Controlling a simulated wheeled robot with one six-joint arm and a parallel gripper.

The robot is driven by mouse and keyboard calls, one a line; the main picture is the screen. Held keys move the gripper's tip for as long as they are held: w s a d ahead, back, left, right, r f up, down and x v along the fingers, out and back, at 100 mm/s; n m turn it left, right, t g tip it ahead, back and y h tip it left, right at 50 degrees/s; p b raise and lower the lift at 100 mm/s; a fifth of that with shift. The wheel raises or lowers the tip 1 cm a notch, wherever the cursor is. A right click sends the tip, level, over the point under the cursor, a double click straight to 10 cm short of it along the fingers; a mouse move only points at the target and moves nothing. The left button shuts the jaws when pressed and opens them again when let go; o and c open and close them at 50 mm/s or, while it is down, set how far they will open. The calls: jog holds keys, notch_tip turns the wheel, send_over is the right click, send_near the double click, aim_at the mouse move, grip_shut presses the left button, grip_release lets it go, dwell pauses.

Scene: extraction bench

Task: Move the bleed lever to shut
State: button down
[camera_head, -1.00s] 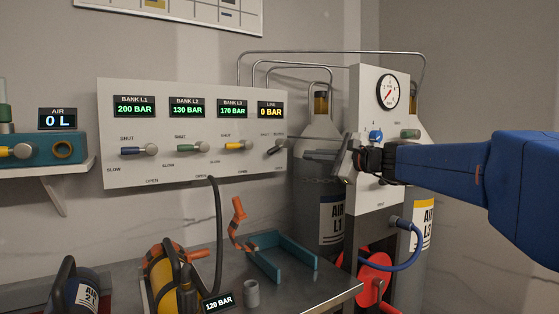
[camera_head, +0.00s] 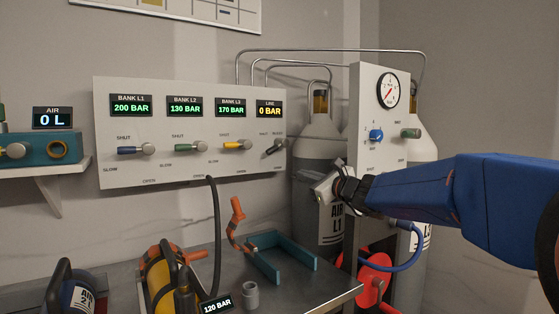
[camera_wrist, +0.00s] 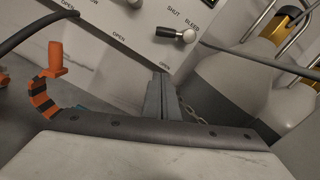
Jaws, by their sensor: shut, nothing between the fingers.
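The bleed lever (camera_head: 273,148) is a short dark handle on a silver pivot at the right end of the white panel, under the LINE 0 BAR display. Its handle slants down-left from the pivot in the head view. In the wrist view the lever (camera_wrist: 168,32) is at the top, beside the SHUT and BLEED labels. My gripper (camera_head: 319,192) is shut and empty, to the right of and below the lever, in front of the grey cylinder. In the wrist view its fingers (camera_wrist: 162,98) lie together, pointing up toward the panel, apart from the lever.
Blue (camera_head: 128,150), green (camera_head: 186,147) and yellow (camera_head: 234,145) levers sit left on the same panel. A pillar with a gauge (camera_head: 388,90) and blue knob (camera_head: 376,135) stands right. Below are a teal cradle (camera_head: 268,266) and orange-black clamp (camera_head: 237,215) on the bench.

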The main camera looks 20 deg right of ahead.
aim_at(272, 152)
jog(key=w+a+r, duration=0.4)
jog(key=w+a, duration=0.1)
jog(key=w, duration=0.6)
jog(key=shift+a, duration=0.3)
jog(key=shift+r, duration=0.1)
jog(key=m, duration=0.1)
jog(key=a+r+m, duration=0.1)
jog(key=r+m, duration=0.1)
jog(key=m, duration=0.1)
jog(key=shift+s+a+r, duration=0.2)
jog(key=shift+s+a, duration=0.1)
jog(key=shift+a, duration=0.05)
jog(key=shift+f, duration=0.1)
